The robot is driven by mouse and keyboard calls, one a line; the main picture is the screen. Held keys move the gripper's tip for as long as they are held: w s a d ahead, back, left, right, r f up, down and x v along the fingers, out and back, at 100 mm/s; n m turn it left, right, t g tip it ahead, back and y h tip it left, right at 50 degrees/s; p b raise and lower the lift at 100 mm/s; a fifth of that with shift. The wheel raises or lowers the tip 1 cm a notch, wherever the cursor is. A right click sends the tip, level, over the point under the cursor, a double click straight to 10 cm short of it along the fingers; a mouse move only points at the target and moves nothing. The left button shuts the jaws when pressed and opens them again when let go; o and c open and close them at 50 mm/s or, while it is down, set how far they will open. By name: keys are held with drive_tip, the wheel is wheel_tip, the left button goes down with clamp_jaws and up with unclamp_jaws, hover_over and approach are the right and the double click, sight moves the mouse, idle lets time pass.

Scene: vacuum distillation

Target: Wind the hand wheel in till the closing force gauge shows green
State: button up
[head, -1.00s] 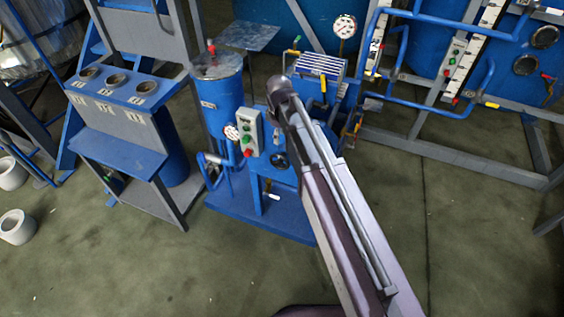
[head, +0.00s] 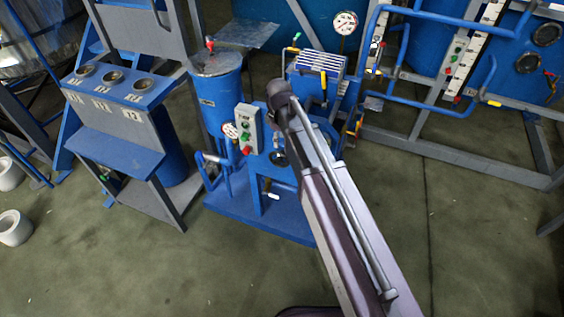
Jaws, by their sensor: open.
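A small dark hand wheel (head: 279,158) shows on the front of the blue machine (head: 262,212), partly covered by my arm. A round white gauge (head: 230,130) sits on the machine's left, beside a grey box with green and red buttons (head: 248,130). A larger white dial (head: 346,22) stands higher at the back. I cannot tell which dial is the closing force gauge, and no reading is legible. My arm reaches from the lower right to just above the wheel. My gripper does not show; the arm's far end hides what lies behind it.
A blue and grey console (head: 125,92) with several round openings stands at left. Blue pipes and a grey frame (head: 460,160) stand at right. White pots (head: 14,228) lie on the floor at far left. The green floor in front is clear.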

sight(280, 159)
drive_tip(key=shift+f+b, duration=5.05)
drive_tip(key=shift+f, duration=0.35)
clamp_jaws()
